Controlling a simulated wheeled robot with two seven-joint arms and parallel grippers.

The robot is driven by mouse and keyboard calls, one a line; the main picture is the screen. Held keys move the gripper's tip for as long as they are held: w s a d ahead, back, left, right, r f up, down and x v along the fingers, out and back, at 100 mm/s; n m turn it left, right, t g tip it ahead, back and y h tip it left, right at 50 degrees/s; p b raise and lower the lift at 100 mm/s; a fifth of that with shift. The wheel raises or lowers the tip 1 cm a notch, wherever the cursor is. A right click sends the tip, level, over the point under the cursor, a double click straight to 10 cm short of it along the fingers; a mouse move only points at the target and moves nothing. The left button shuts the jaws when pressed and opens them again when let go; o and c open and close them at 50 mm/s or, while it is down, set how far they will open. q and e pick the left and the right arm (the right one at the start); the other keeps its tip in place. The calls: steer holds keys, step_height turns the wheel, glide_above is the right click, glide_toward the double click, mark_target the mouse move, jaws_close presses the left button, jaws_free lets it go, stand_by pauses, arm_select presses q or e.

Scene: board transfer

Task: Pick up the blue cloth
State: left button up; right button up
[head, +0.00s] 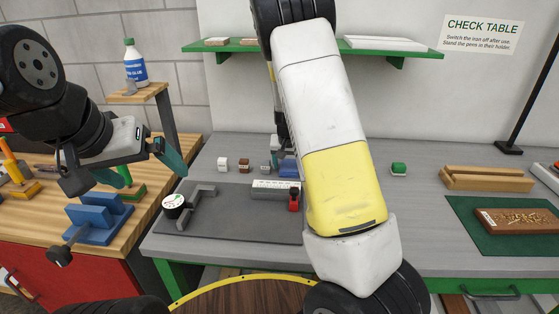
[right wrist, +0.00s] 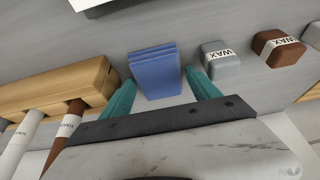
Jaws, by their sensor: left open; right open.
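The blue cloth (right wrist: 155,72) is a folded stack on the grey table. In the right wrist view it lies between the two teal fingers of my right gripper (right wrist: 161,84), which is open around it. I cannot tell whether the fingers touch it. In the head view the cloth (head: 289,168) is partly hidden behind my right arm, and the right gripper (head: 277,160) shows only in part. My left gripper (head: 138,168) is open and empty, over the wooden bench at the left.
Grey (right wrist: 221,62), brown (right wrist: 279,48) and white (head: 222,163) wax blocks stand in a row beside the cloth. A wooden rack (right wrist: 65,88) with marked sticks is on its other side. A dark plate with a dial gauge (head: 174,205) lies nearer the front edge.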

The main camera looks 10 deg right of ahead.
mark_target(289, 167)
steer(key=shift+f, duration=0.15)
steer(key=shift+c, duration=0.2)
steer(key=c, duration=1.1)
step_height(289, 167, up, 10)
steer(key=shift+r, duration=0.2)
steer(key=o, duration=0.6)
steer(key=c, duration=0.4)
